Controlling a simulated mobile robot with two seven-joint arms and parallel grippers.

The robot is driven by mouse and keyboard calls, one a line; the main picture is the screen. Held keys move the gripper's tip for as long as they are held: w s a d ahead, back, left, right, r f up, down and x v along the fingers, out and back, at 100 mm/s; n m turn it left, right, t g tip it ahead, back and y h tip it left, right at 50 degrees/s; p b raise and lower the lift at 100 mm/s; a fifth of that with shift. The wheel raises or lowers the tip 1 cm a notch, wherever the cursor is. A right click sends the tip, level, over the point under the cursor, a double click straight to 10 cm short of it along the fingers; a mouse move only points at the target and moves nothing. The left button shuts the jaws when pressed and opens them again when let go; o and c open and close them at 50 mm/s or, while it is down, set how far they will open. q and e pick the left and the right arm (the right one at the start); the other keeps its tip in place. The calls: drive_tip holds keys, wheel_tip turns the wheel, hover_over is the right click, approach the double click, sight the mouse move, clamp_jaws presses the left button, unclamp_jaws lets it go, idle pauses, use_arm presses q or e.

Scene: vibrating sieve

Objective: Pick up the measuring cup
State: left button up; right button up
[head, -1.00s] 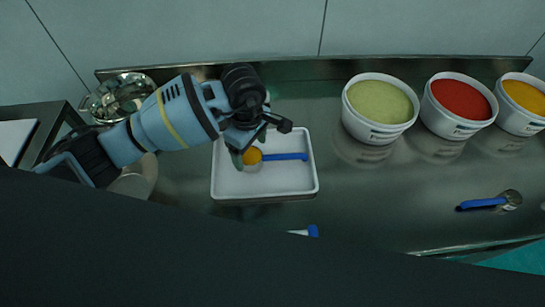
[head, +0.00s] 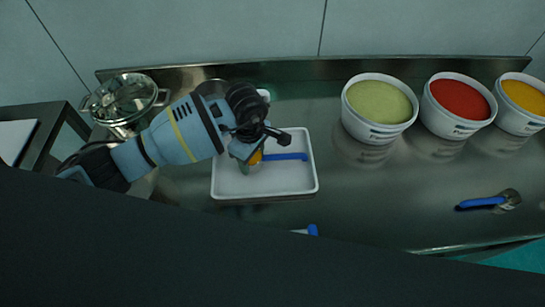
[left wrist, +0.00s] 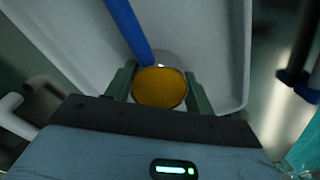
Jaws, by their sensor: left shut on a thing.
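The measuring cup has a blue handle (head: 287,157) and a bowl (head: 256,157) filled with something orange-yellow. It is at the white tray (head: 280,190), with its handle pointing right in the head view. My left gripper (head: 253,154) is over the bowl and hides part of it. In the left wrist view, the fingers (left wrist: 159,88) stand on both sides of the round cup bowl (left wrist: 160,86), shut on it. The blue handle (left wrist: 128,30) runs up and away there. I cannot tell whether the cup touches the tray floor. My right gripper is not in view.
Tubs of green (head: 380,102), red (head: 460,98) and orange (head: 526,96) contents stand at the back right. A blue-handled utensil (head: 487,202) lies at the right.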

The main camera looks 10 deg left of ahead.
use_arm(q)
drive_tip(key=shift+c, duration=1.2)
drive_tip(key=shift+r, duration=0.1)
drive_tip(key=shift+r, duration=0.5)
wheel_tip(320, 180, up, 2)
drive_tip(key=shift+r, duration=0.15)
drive_tip(key=s, duration=0.5)
drive_tip(key=s+r, duration=0.1)
drive_tip(key=s, duration=1)
drive_tip(key=shift+r, duration=0.3)
